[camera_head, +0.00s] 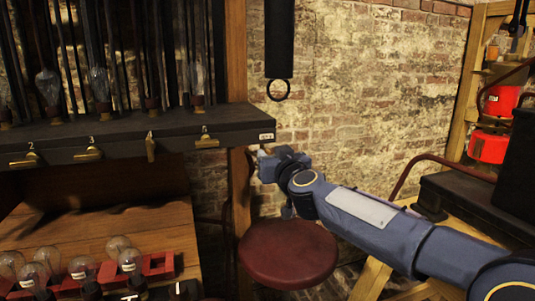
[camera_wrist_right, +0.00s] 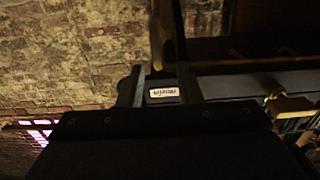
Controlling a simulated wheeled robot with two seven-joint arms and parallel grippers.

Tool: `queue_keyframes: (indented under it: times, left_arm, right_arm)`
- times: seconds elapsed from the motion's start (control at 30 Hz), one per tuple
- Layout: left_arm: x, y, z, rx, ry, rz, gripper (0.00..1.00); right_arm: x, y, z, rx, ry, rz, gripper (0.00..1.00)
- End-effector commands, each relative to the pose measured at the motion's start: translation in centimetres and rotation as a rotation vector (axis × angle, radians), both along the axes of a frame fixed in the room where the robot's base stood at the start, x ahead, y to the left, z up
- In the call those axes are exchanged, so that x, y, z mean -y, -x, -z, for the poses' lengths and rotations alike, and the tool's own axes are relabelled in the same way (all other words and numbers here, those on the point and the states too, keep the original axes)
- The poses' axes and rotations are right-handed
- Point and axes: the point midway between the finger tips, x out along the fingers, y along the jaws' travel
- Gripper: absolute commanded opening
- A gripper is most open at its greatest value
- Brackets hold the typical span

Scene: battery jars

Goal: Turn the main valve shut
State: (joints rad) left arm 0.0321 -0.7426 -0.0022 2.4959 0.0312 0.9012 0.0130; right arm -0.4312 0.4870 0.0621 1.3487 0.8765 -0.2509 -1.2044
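A black shelf front (camera_head: 120,141) carries brass levers: the ones at labels 2 (camera_head: 25,160), 3 (camera_head: 88,154) and 5 (camera_head: 207,142) lie roughly level, and the one at 4 (camera_head: 151,147) points down. A small white label (camera_head: 266,136) is at the shelf's right end; its text is too small to read. I cannot make out which part is the main valve. My right gripper (camera_head: 262,154) is just below that label. In the wrist view its two fingers (camera_wrist_right: 160,88) are apart, with the label (camera_wrist_right: 163,92) seen between them and a brass lever (camera_wrist_right: 288,105) to the right.
Glass jars with bulbs (camera_head: 100,88) stand on the shelf. A red rack of bulbs (camera_head: 155,266) sits on the wooden bench below. A round dark red seat (camera_head: 288,253) is under my right arm. A black hanging bar with a ring (camera_head: 278,89) is above; red lanterns are at right.

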Motion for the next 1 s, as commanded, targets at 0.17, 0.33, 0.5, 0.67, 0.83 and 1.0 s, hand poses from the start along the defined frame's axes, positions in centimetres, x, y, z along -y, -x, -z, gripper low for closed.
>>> queue_keyframes:
  times: [0.17, 0.33, 0.5, 0.67, 0.83, 1.0]
  left_arm:
    - [0.0, 0.0, -0.5, 0.0, 0.0, 0.0, 0.36]
    - [0.0, 0.0, -0.6, 0.0, 0.0, 0.0, 0.36]
    - [0.0, 0.0, -0.6, 0.0, 0.0, 0.0, 0.36]
    - [0.0, 0.0, -0.6, 0.0, 0.0, 0.0, 0.36]
    - [0.0, 0.0, -0.6, 0.0, 0.0, 0.0, 0.36]
    - [0.0, 0.0, -0.6, 0.0, 0.0, 0.0, 0.36]
  right_arm:
    - [-0.8, -2.5, -0.1, -0.001, -0.001, 0.001, 0.32]
    - [-1.1, -3.6, 0.0, -0.001, 0.0, 0.0, 0.32]
    - [-1.1, -3.7, 0.0, -0.001, 0.0, -0.001, 0.32]
    - [-1.1, -3.6, 0.0, -0.001, 0.0, -0.001, 0.23]
    - [-1.1, -3.6, 0.0, -0.001, 0.0, 0.0, 0.0]
    - [-1.1, -3.6, 0.0, -0.002, -0.003, 0.0, 0.0]
